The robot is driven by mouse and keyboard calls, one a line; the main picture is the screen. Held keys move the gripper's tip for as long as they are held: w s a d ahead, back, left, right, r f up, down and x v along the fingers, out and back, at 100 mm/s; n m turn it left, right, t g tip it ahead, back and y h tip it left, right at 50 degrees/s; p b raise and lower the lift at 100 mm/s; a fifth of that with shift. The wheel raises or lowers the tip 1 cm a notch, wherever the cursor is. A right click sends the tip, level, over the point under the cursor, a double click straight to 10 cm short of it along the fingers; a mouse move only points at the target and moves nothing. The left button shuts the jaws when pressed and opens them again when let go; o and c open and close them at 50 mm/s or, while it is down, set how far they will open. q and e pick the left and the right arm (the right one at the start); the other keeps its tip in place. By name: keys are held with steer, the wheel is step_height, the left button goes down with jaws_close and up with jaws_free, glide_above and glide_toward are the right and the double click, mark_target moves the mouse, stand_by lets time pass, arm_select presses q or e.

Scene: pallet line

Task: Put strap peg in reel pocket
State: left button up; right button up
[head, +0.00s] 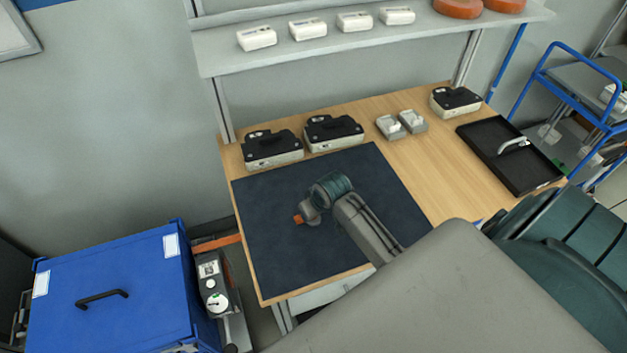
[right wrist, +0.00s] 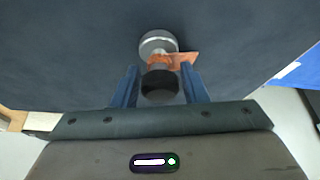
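The strap peg, seen from above in the right wrist view, has a black top (right wrist: 160,85), an orange middle with a side tab and a silver round base on the dark mat. My right gripper (right wrist: 160,70) has its two blue fingers around the black top, one on each side, with thin gaps that seem to show. In the head view only the peg's orange tab (head: 298,219) shows beside my right wrist; my arm hides the rest. My left gripper is not in view.
The dark mat (head: 275,245) covers the wooden table's left part. Black-topped devices (head: 272,150) and small grey units (head: 390,127) stand along the back. Orange reels (head: 458,8) sit on the shelf. A blue cabinet (head: 120,280) is at left, a blue-framed cart (head: 570,75) at right.

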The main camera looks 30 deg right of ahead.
steer(key=c, duration=0.7)
jaws_close()
steer(key=shift+r, duration=0.1)
